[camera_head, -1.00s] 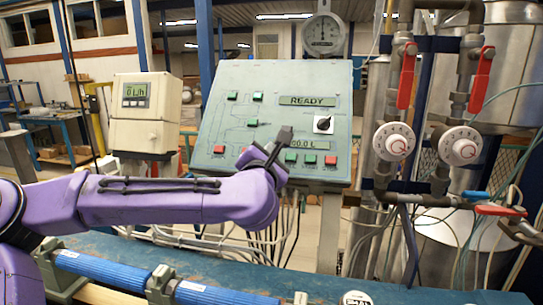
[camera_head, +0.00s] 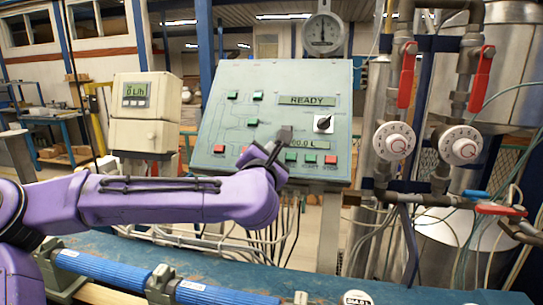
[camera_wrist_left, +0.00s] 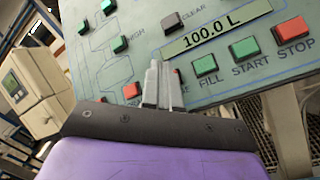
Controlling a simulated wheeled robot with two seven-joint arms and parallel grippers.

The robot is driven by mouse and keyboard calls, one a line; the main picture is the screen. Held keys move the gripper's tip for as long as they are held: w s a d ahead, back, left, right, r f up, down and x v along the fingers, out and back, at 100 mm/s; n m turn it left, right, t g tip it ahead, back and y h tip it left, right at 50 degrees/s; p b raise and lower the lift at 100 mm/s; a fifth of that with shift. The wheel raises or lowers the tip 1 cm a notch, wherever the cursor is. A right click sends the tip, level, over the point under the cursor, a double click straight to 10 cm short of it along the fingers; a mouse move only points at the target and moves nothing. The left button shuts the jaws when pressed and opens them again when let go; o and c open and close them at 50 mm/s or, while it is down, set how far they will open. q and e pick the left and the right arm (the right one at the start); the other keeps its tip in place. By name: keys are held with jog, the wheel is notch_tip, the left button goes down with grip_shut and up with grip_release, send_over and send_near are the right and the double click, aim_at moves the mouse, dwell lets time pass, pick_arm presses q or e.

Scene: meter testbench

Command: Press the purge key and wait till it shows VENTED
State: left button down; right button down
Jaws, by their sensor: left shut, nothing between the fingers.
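The green control panel (camera_head: 215,110) stands tilted behind my left arm. Its upper display (camera_head: 307,100) reads READY. I can read no key labelled purge; part of the panel is hidden by my gripper. My left gripper (camera_head: 283,136) is shut and empty in front of the lower middle of the panel. In the left wrist view its fingertips (camera_wrist_left: 156,66) lie between a red key (camera_wrist_left: 131,90) and the 100.0 L display (camera_wrist_left: 212,35). Whether they touch the panel I cannot tell. My right gripper is not in view.
Green FILL (camera_wrist_left: 206,65) and START (camera_wrist_left: 244,47) keys and a red STOP key (camera_wrist_left: 291,32) lie right of the fingers; a black CLEAR key (camera_wrist_left: 172,22) lies above. A beige meter (camera_head: 145,110) stands left. Pipes with red-handled valves (camera_head: 406,75) stand right.

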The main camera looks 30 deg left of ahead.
pick_arm(q)
jog(key=shift+w+f, duration=0.2)
jog(key=shift+w, duration=0.05)
jog(key=shift+w+a+f+b, duration=0.1)
jog(key=shift+w+f+b, duration=0.2)
jog(key=shift+b, duration=0.1)
dwell(0.5)
jog(key=shift+s+r, duration=0.55)
jog(key=shift+s, duration=0.1)
jog(key=shift+s+d+r+p, duration=0.3)
jog(key=shift+s+r+p, duration=0.15)
jog(key=shift+s+r, duration=0.45)
jog(key=shift+s+d+r+p, duration=0.3)
jog(key=shift+s+r+p, duration=0.15)
jog(key=shift+s+r, duration=0.4)
jog(key=shift+s+d+r, duration=0.15)
jog(key=shift+s+r, duration=0.2)
jog(key=shift+s, duration=0.2)
